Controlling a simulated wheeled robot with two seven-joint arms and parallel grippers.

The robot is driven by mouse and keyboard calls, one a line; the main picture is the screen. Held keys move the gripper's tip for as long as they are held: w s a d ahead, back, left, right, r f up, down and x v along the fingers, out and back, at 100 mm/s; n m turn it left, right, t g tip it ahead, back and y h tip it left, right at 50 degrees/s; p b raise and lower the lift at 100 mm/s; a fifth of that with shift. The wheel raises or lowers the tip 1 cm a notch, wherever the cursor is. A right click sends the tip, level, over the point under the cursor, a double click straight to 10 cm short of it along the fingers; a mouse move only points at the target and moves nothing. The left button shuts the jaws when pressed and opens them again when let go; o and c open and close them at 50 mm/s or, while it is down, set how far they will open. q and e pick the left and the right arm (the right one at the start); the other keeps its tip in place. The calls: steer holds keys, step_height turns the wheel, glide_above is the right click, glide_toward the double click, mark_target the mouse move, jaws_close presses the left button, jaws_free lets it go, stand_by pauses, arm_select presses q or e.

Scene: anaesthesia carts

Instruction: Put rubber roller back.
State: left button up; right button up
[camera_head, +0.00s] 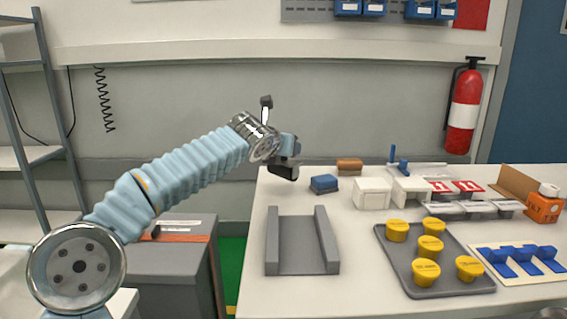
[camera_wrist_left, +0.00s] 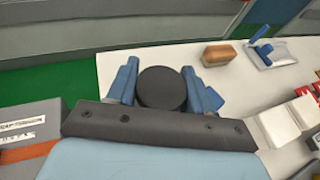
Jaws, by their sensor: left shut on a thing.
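My left gripper (camera_head: 290,152) is raised above the table's far left corner. Its blue fingertips also show in the left wrist view (camera_wrist_left: 163,85). They are shut on a black, round-ended thing (camera_wrist_left: 162,89), which looks like the rubber roller. In the head view, a dark piece (camera_head: 283,171) shows below the fingers; I cannot tell whether it is the roller or part of the gripper. A grey holder (camera_head: 328,240) with two raised side walls stands empty at the table's front left. My right gripper is not in view.
A blue block (camera_head: 324,184) and a brown block (camera_head: 349,166) lie behind the holder. White boxes (camera_head: 372,194) stand to their right. A grey tray (camera_head: 399,262) with several yellow-capped pots is right of the holder. The table between holder and tray is clear.

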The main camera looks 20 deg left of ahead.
mark_target(284, 160)
arm_select(q)
steer(key=f, duration=0.1)
steer(key=f+b, duration=0.1)
steer(key=f, duration=0.2)
steer(key=shift+w+a, duration=0.25)
steer(key=shift+r, duration=0.15)
steer(key=o, duration=1.2)
steer(key=d+v, duration=0.1)
steer(key=v, duration=1.1)
steer(key=shift+a, duration=0.45)
